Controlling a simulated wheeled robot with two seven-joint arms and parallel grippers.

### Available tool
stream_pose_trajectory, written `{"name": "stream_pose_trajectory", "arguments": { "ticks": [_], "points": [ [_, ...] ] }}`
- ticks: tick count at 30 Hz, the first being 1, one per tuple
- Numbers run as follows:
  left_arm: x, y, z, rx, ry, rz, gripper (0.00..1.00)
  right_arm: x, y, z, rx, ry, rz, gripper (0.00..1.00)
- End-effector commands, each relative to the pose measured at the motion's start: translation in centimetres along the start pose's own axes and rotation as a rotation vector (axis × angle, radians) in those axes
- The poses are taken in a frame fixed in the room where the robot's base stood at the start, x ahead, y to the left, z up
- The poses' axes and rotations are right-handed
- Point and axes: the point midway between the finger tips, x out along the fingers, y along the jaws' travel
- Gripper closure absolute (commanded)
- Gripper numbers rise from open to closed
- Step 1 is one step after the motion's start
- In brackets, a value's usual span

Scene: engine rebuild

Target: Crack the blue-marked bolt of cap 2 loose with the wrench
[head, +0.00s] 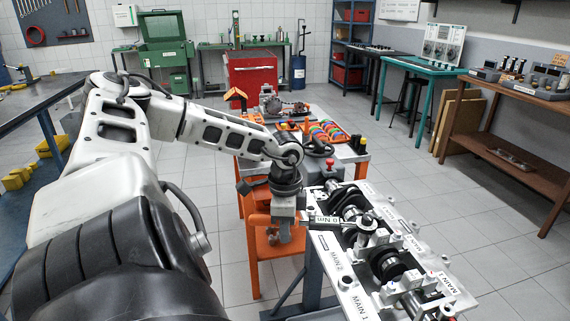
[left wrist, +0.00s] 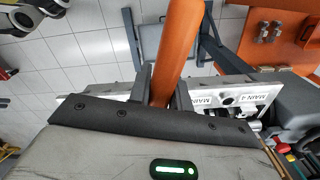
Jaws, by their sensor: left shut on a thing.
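My left gripper (head: 285,228) is shut on the orange handle of the wrench (left wrist: 172,50), which lies between its two fingers in the left wrist view. In the head view the dark shaft of the wrench (head: 326,221), with a white label reading "0 Nm", reaches right over the engine block (head: 345,275). Its head end is over the crankshaft (head: 388,264) and caps. I cannot tell whether it sits on a bolt. Labels such as MAIN 1 and MAIN 2 show on the block. No blue mark can be made out. My right gripper is not in view.
An orange cart (head: 256,262) stands left of and behind the block, carrying coloured parts in a tray (head: 326,133). A workbench (head: 40,110) is at the far left and a wooden bench (head: 520,105) at the right. The floor right of the block is clear.

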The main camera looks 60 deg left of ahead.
Motion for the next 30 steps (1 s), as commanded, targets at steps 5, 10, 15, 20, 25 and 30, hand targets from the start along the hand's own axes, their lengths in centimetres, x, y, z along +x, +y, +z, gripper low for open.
{"name": "stream_pose_trajectory", "arguments": {
  "ticks": [5, 10, 15, 20, 25, 30],
  "points": [
    [-0.10, -0.06, -0.04, 0.000, 0.002, -0.002, 1.00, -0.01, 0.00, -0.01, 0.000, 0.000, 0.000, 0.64],
    [-0.13, -0.07, -0.04, 0.000, 0.002, -0.002, 1.00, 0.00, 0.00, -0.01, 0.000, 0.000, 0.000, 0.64],
    [-0.31, -0.07, -0.04, 0.000, 0.002, -0.002, 1.00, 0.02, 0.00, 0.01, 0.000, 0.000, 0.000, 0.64],
    [-0.54, -0.06, -0.03, -0.001, 0.002, -0.002, 1.00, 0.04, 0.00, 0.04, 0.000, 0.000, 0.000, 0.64],
    [-0.62, -0.06, -0.04, 0.000, 0.002, -0.002, 1.00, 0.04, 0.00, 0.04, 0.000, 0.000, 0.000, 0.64],
    [-0.62, -0.06, -0.04, 0.000, 0.002, -0.002, 1.00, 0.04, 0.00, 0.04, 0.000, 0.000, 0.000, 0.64]
  ]
}}
